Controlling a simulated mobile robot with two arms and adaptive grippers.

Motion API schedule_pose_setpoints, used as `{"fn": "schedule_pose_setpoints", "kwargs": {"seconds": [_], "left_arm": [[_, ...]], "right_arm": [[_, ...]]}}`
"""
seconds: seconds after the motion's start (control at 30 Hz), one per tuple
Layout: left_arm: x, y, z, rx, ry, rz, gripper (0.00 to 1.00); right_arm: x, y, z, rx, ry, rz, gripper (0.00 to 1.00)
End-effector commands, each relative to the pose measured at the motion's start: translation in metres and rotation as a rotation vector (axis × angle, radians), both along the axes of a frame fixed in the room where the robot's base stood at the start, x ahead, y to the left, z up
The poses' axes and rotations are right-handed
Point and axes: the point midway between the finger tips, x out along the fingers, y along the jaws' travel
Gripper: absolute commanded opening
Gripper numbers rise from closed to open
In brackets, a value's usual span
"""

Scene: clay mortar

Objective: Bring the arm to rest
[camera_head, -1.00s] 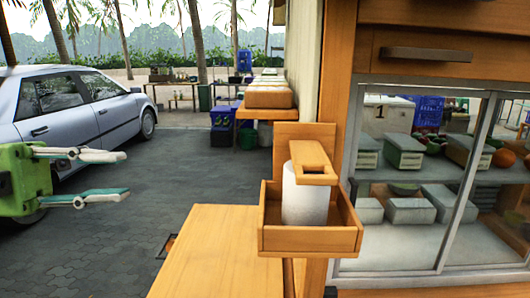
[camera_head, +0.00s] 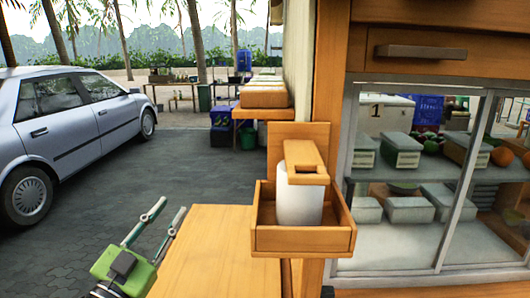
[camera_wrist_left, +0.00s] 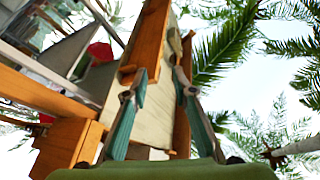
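My left gripper (camera_head: 172,206) is at the lower left of the head view, its green body low and its two teal fingers pointing up and to the right. The fingers are apart with nothing between them. They are beside the left edge of the wooden counter (camera_head: 215,255); I cannot tell whether they touch it. In the left wrist view the gripper (camera_wrist_left: 160,74) also shows a gap between its fingers, with a building's wooden post and palm leaves beyond. My right gripper is not in view.
A wooden box (camera_head: 305,240) holding a white roll (camera_head: 298,195) is fixed to the post right of the counter. A glass cabinet (camera_head: 420,180) with lidded containers stands at the right. A silver car (camera_head: 75,130) is parked at the left, with open paving (camera_head: 185,165) between.

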Motion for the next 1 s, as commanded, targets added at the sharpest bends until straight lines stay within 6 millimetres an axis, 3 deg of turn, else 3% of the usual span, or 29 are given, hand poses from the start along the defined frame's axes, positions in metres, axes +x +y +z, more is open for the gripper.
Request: {"fn": "schedule_pose_setpoints", "kwargs": {"seconds": [0.03, 0.17, 0.3, 0.4, 0.5, 0.6, 0.9, 0.93, 1.0], "left_arm": [[-0.003, 0.005, -0.039, -0.032, 0.118, 0.063, 0.25], [-0.025, 0.019, -0.135, -0.061, 0.423, 0.212, 0.25], [-0.078, 0.024, -0.228, -0.058, 0.747, 0.315, 0.25], [-0.127, 0.023, -0.282, -0.041, 0.968, 0.359, 0.25], [-0.175, 0.019, -0.32, -0.023, 1.149, 0.38, 0.25], [-0.216, 0.014, -0.344, -0.002, 1.293, 0.385, 0.25], [-0.322, -0.003, -0.38, 0.046, 1.626, 0.361, 0.25], [-0.332, -0.005, -0.381, 0.052, 1.656, 0.355, 0.25], [-0.322, -0.004, -0.403, 0.057, 1.655, 0.36, 0.25]], "right_arm": [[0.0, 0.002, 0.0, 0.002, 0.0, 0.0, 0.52], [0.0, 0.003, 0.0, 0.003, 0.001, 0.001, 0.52], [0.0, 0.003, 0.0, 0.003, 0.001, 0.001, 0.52], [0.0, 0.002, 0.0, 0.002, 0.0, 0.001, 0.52], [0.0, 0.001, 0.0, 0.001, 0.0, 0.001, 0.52], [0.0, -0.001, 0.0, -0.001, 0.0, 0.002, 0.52], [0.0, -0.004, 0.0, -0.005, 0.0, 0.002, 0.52], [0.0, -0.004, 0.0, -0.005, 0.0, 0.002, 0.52], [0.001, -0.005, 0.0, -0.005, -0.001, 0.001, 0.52]]}}
